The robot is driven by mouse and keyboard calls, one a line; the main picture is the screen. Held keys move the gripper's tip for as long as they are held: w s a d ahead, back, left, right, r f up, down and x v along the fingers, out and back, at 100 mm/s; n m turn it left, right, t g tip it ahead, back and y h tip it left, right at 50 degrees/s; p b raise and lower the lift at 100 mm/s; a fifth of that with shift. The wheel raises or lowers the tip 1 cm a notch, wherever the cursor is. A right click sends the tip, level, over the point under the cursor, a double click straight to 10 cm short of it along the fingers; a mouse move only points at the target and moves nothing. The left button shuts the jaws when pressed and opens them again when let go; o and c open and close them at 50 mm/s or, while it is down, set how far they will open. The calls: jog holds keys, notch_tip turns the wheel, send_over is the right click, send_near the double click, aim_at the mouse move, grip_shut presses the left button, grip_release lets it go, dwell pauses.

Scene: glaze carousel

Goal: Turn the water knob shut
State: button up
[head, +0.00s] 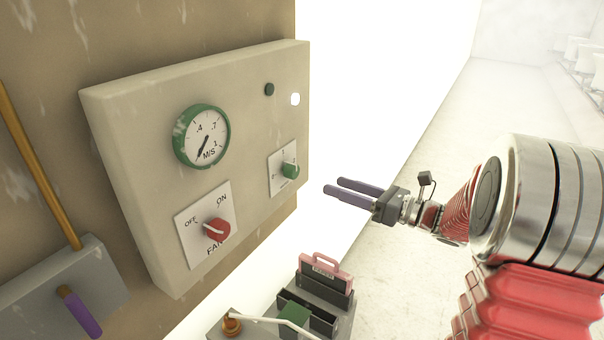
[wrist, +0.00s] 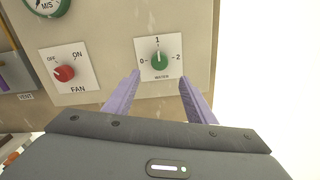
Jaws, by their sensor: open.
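The green water knob (wrist: 159,61) sits on a white plate marked 0, 1 and 2, labelled WATER. In the wrist view its white pointer stands up toward 1. The knob also shows in the head view (head: 290,171), at the right side of the beige panel (head: 250,100). My gripper (head: 333,188) is open and empty, with two purple fingers, to the right of the panel and apart from it. In the wrist view the fingers (wrist: 165,85) point at the plate, one on either side below the knob.
A red FAN knob (head: 216,229) and a green-rimmed gauge (head: 201,136) are on the same panel. A purple-handled lever (head: 82,313) is at lower left. A dark holder with a pink-handled item (head: 320,268) stands below the panel. The air around my gripper is clear.

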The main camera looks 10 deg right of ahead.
aim_at(296, 172)
jog(key=x, duration=1.2)
jog(key=shift+w+a+f, duration=0.1)
jog(key=shift+a, duration=0.05)
